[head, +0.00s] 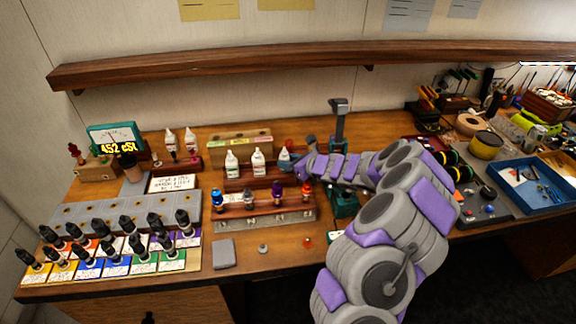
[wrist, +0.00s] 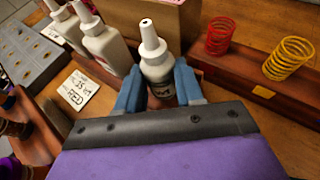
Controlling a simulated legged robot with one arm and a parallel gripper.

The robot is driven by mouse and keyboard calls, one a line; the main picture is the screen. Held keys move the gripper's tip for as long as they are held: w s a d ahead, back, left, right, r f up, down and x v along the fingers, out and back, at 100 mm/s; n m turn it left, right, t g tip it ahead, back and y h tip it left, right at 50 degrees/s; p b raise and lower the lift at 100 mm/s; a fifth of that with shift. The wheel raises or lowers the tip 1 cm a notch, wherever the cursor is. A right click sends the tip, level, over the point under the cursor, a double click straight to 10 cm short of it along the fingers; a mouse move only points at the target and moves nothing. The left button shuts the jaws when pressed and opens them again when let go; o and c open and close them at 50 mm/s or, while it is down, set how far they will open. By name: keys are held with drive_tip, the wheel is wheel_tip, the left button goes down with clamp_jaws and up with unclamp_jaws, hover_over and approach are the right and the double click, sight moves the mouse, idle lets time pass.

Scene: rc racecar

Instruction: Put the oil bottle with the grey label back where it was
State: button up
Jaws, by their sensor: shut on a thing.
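A white oil bottle (wrist: 157,62) with a pointed nozzle stands upright between the two blue fingers of my gripper (wrist: 160,88), which is shut on it. Its label (wrist: 165,91) looks greyish and is partly hidden by my gripper. In the head view this bottle (head: 284,160) is at the right end of the wooden bottle rack (head: 235,184), in line with two other white bottles (head: 258,162) (head: 232,163). My gripper (head: 291,163) reaches it from the right. The bottle's base is hidden, so I cannot tell whether it rests on the rack.
Two white bottles (wrist: 102,42) are close on the left. A red spring (wrist: 220,36) and a yellow spring (wrist: 290,59) stand on a wooden strip at right. A lower rack with coloured-top shocks (head: 262,212) is in front. A shelf (head: 300,63) runs above.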

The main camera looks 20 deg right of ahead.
drive_tip(key=shift+d+f, duration=0.2)
drive_tip(key=shift+d, duration=0.05)
drive_tip(key=o, duration=0.6)
drive_tip(key=shift+a, duration=0.1)
drive_tip(key=o, duration=0.4)
drive_tip(key=shift+a+r, duration=0.1)
drive_tip(key=shift+a, duration=0.35)
drive_tip(key=shift+o, duration=0.2)
drive_tip(key=shift+s+d, duration=0.2)
drive_tip(key=shift+d, duration=0.25)
drive_tip(key=p+v, duration=0.3)
drive_tip(key=v, duration=0.8)
drive_tip(key=shift+s+r, duration=0.25)
